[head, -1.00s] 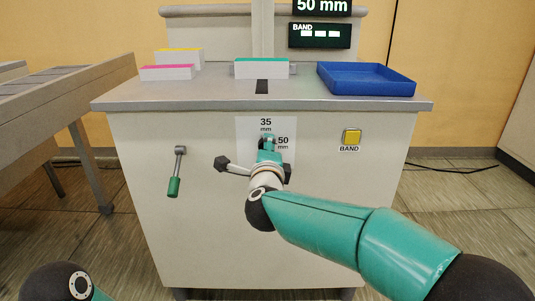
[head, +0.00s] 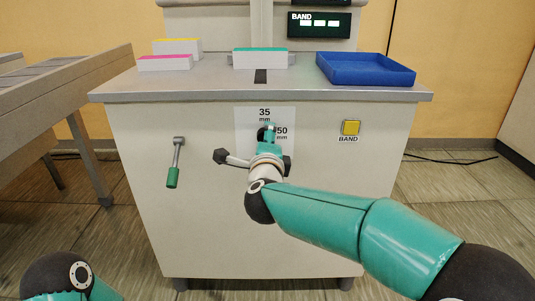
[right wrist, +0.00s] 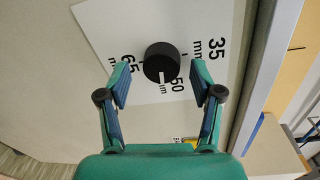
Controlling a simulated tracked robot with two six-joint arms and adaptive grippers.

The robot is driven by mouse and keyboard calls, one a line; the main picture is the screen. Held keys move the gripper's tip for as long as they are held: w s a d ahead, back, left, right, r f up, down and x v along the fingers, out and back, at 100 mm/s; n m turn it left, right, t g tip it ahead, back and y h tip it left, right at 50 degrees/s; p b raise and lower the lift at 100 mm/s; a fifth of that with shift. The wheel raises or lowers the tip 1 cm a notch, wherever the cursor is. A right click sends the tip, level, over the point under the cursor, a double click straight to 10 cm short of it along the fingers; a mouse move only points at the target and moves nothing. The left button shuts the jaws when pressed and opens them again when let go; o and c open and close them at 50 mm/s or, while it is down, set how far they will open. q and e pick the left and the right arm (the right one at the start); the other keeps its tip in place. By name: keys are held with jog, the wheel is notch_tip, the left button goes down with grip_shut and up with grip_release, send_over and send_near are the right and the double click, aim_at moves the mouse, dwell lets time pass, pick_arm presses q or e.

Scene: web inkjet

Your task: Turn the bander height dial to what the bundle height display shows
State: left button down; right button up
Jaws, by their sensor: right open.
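The black bander height dial (right wrist: 162,63) is on a white plate on the cabinet front, and its white mark is toward the 50 mm label (right wrist: 177,86). My right gripper (right wrist: 160,72) is open, its fingers on either side of the dial with gaps visible. In the head view my right gripper (head: 266,138) is in front of the plate (head: 284,112) and largely covers the dial. The bundle height display (head: 320,2) is cut off at the top edge, its reading out of view. My left gripper is not in view.
A green-handled crank (head: 174,165) is left of the plate, and a yellow BAND button (head: 351,128) is right of it. The worktop (head: 200,88) carries several paper stacks and a blue tray (head: 366,80). A BAND display (head: 319,24) stands behind.

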jog(key=s, duration=1.1)
jog(key=shift+s+r, duration=0.2)
jog(key=shift+r, duration=0.05)
